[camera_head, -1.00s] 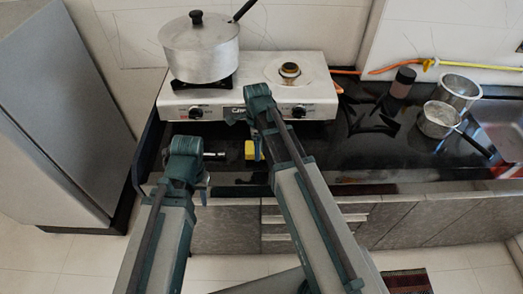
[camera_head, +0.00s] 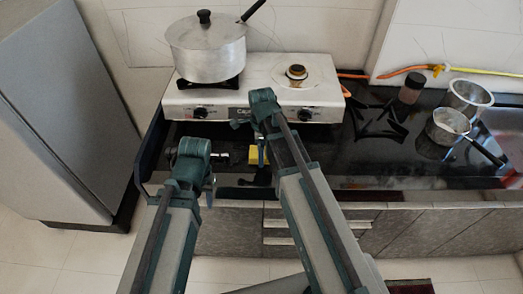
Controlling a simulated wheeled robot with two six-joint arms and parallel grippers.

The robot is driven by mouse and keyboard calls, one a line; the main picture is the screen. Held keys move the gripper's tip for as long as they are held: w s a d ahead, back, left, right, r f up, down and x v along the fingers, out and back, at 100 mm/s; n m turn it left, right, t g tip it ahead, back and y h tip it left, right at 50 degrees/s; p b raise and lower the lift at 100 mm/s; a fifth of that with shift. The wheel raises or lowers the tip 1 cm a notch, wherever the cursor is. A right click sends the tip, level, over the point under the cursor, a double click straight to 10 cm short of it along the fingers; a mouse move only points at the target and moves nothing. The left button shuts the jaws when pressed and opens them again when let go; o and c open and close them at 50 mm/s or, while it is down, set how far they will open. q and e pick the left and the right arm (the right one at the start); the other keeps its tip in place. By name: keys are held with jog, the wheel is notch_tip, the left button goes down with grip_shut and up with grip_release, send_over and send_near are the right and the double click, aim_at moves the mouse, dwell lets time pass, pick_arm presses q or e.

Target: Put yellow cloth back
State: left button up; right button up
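A small yellow patch, which looks like the yellow cloth (camera_head: 254,157), lies on the dark counter in front of the stove, partly hidden by my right arm. My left gripper (camera_head: 209,187) is at the end of the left arm, to the left of the cloth and apart from it; its fingers are too small and dark to read. My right arm reaches up over the counter beside the cloth, its top joint in front of the stove. The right gripper's fingers cannot be made out; a dark part of that arm overlaps the cloth in the picture.
A white two-burner stove (camera_head: 262,97) bears a lidded pot (camera_head: 206,55) on its left burner. A black burner grate (camera_head: 381,122), a dark jar (camera_head: 411,88) and two metal pans (camera_head: 469,96) stand to the right. A grey cabinet (camera_head: 62,110) is at the left.

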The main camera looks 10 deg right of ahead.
notch_tip(320, 180, up, 12)
jog(key=p, duration=1.2)
jog(key=s+d+n, duration=0.1)
jog(key=s+n, duration=0.8)
jog(key=n, duration=1.2)
jog(key=s+a+n+h, duration=0.1)
jog(key=s+a+n, duration=0.3)
jog(key=a, duration=0.6)
jog(key=shift+s+a, duration=0.35)
jog(key=shift+s, duration=0.4)
